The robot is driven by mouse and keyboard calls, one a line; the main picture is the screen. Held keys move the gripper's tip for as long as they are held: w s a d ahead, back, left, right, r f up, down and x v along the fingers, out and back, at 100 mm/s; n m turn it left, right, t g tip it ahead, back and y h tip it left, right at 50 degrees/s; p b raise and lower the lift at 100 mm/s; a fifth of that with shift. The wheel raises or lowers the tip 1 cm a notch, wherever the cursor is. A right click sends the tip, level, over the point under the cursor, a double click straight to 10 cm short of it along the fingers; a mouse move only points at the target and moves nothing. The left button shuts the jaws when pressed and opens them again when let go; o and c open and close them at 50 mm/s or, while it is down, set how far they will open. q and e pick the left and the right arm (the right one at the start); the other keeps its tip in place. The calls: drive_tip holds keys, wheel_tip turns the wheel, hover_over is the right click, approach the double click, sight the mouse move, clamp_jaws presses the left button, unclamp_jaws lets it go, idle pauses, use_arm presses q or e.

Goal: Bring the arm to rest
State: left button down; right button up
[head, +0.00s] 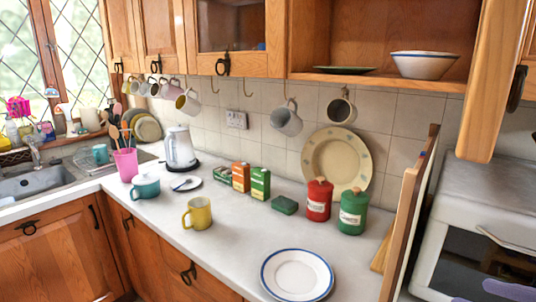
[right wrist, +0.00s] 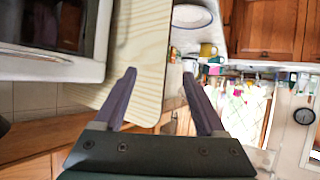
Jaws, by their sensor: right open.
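A pale wooden panel (right wrist: 125,50) lies beyond the fingers in the wrist view. My left gripper is in neither view.
A tall wooden panel (head: 410,205) stands between counter and cooker. On the counter are a blue-rimmed plate (head: 297,274), yellow mug (head: 198,213), green canister (head: 353,212) and red canister (head: 319,200). Mugs hang below the cabinets. The counter's middle is clear.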

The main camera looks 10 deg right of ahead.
drive_tip(key=s+a+g+h, duration=0.1)
drive_tip(key=s+a+g, duration=0.8)
drive_tip(key=s+a, duration=0.6)
wheel_tip(320, 180, up, 23)
drive_tip(key=w+a+p, duration=0.1)
drive_tip(key=p, duration=2.1)
drive_tip(key=shift+w+a+r+p, duration=0.15)
drive_tip(key=shift+a+r+p, duration=0.05)
drive_tip(key=shift+a+p, duration=0.2)
